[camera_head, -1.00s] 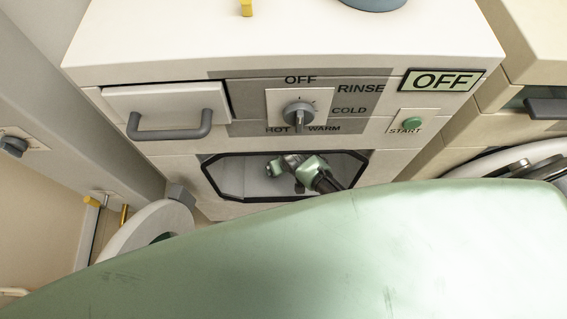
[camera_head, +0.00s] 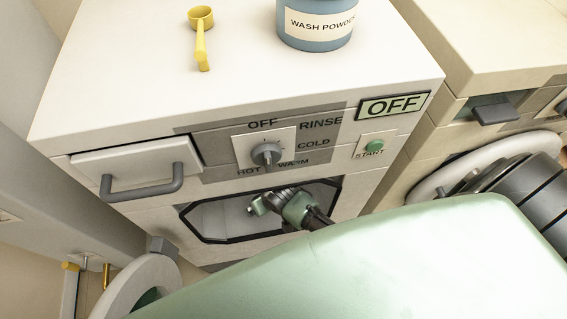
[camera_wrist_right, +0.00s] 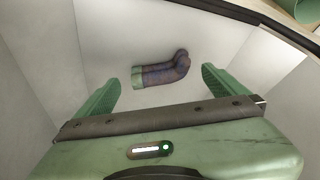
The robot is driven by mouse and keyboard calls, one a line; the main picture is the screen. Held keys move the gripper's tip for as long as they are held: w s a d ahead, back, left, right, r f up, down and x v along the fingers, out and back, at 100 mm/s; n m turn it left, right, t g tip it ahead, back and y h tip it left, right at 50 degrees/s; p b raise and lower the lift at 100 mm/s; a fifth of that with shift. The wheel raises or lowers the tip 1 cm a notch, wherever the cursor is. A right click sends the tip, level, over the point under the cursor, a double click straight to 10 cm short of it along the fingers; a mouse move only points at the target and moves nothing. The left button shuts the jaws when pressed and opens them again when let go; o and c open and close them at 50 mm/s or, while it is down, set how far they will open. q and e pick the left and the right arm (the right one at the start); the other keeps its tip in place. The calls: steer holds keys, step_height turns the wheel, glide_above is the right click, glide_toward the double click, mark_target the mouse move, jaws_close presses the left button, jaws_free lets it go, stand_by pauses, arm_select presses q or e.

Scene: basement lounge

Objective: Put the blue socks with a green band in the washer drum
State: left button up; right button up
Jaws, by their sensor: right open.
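The blue sock bundle (camera_wrist_right: 167,72) with a green band at its left end lies bent on the pale floor of the washer drum (camera_wrist_right: 110,35), in the right wrist view. My right gripper (camera_wrist_right: 160,76) is open, its two green fingers apart and not touching the socks. In the head view, my right gripper (camera_head: 262,204) is at the washer's dark-rimmed drum opening (camera_head: 205,238); the socks do not show there. The round washer door (camera_head: 135,290) stands open at lower left. My left gripper is not in view.
The washer's knob (camera_head: 266,154), start button (camera_head: 375,146) and display reading OFF (camera_head: 393,105) are above the opening. A drawer with a grey handle (camera_head: 143,188) is at left. Another machine (camera_head: 500,50) is at right.

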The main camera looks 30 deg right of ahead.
steer(key=s+d, duration=0.1)
steer(key=s, duration=0.9)
steer(key=shift+s+f, duration=0.2)
steer(key=shift+s, duration=0.05)
steer(key=shift+d, duration=0.15)
